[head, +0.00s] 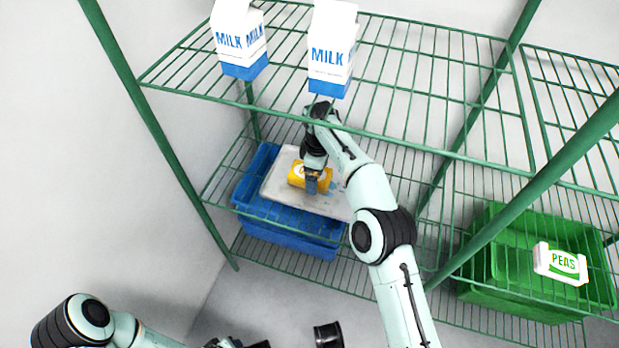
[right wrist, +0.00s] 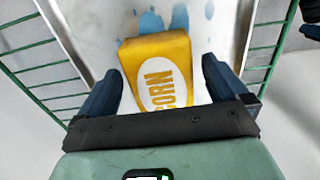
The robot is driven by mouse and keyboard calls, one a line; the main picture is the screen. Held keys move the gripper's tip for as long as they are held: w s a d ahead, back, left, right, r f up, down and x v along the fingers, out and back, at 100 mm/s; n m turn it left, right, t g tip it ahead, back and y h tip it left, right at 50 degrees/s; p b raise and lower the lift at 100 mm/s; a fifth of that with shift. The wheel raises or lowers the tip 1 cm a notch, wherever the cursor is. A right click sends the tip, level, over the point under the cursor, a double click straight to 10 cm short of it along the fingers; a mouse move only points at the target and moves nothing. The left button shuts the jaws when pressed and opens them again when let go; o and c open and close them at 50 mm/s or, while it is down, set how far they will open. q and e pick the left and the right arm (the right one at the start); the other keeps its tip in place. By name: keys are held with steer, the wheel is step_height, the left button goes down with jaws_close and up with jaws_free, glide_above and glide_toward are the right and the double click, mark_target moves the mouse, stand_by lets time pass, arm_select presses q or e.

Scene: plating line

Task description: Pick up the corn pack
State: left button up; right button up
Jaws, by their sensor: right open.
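The corn pack (head: 298,176) is yellow with a white oval label. It lies on a pale tray (head: 277,183) with blue stains, on the middle shelf. My right gripper (head: 318,183) is over the pack and hides part of it. In the right wrist view, the corn pack (right wrist: 160,62) sits between the two dark, spread fingers of the right gripper (right wrist: 157,75). The fingers are open, with a gap visible beside the pack. My left arm shows at the bottom left; its gripper (head: 238,343) is cut off by the lower edge.
A blue crate (head: 285,240) is under and beside the tray. Two milk cartons (head: 240,40) stand on the wire shelf above. Green posts and shelf wires surround my right arm.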

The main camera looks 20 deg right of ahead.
steer(key=shift+f, duration=0.55)
steer(key=shift+r, duration=0.15)
steer(key=c, duration=1.2)
